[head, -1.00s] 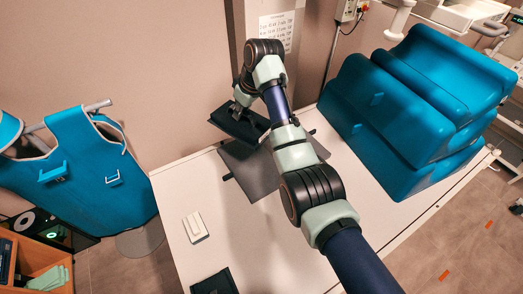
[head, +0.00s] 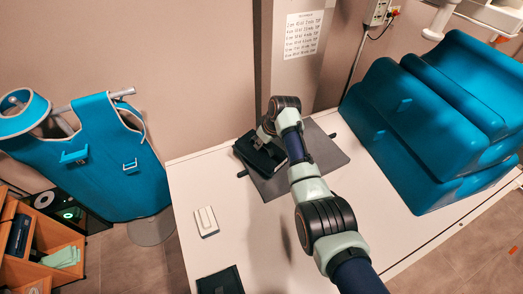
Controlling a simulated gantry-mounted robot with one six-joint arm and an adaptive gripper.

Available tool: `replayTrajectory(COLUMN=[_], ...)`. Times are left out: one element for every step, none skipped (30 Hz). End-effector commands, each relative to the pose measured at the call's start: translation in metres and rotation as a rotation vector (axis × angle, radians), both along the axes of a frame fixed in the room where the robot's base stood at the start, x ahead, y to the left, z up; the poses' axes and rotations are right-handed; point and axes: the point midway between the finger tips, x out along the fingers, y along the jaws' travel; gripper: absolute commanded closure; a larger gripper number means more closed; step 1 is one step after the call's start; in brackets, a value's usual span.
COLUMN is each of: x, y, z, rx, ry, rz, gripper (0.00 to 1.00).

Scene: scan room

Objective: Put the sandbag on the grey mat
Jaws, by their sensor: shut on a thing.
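The sandbag (head: 256,163) is a black, flat-sided block at the left part of the grey mat. The grey mat (head: 329,156) lies on the white table, partly covered by the sandbag and my arm. My gripper (head: 265,143) is shut on the sandbag from above. The sandbag looks low over the mat's left edge; I cannot tell if it touches the mat. The fingertips are mostly hidden by the gripper body and the dark bag.
The white table (head: 200,180) carries a small white box (head: 206,222) and a black flat item (head: 220,281) at its front left. Blue foam blocks (head: 420,130) are stacked at the right. A blue apron (head: 100,160) hangs at the left, off the table.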

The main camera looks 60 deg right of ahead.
Motion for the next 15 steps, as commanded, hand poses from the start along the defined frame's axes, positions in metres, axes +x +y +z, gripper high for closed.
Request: replayTrajectory(x=[0.000, 0.000, 0.000, 0.000, 0.000, 0.000, 0.000, 0.000, 0.000, 0.000, 0.000, 0.000, 0.000, 0.000, 0.000], y=[0.000, 0.001, 0.001, 0.001, 0.001, 0.001, 0.000, 0.000, 0.000, 0.000, 0.000, 0.000, 0.000, 0.000, 0.000], z=[-0.007, -0.013, -0.021, -0.027, -0.032, -0.037, -0.039, -0.039, -0.039, -0.038, -0.038, -0.038, -0.038, -0.038, -0.040], rx=[0.001, 0.002, 0.003, 0.003, 0.003, 0.003, 0.002, 0.001, 0.000, 0.000, 0.000, 0.000, 0.000, 0.000, 0.000], ry=[0.001, 0.001, 0.001, 0.001, 0.001, 0.001, 0.001, 0.000, -0.001, -0.001, -0.001, -0.001, -0.001, 0.000, 0.000], rz=[0.000, 0.001, 0.000, 0.000, 0.000, 0.000, -0.001, -0.001, -0.001, 0.000, 0.000, 0.000, 0.000, 0.000, 0.000], gripper=[1.00, 1.00, 1.00, 1.00, 1.00, 1.00, 1.00, 1.00, 1.00, 1.00, 1.00, 1.00, 1.00, 1.00, 1.00])
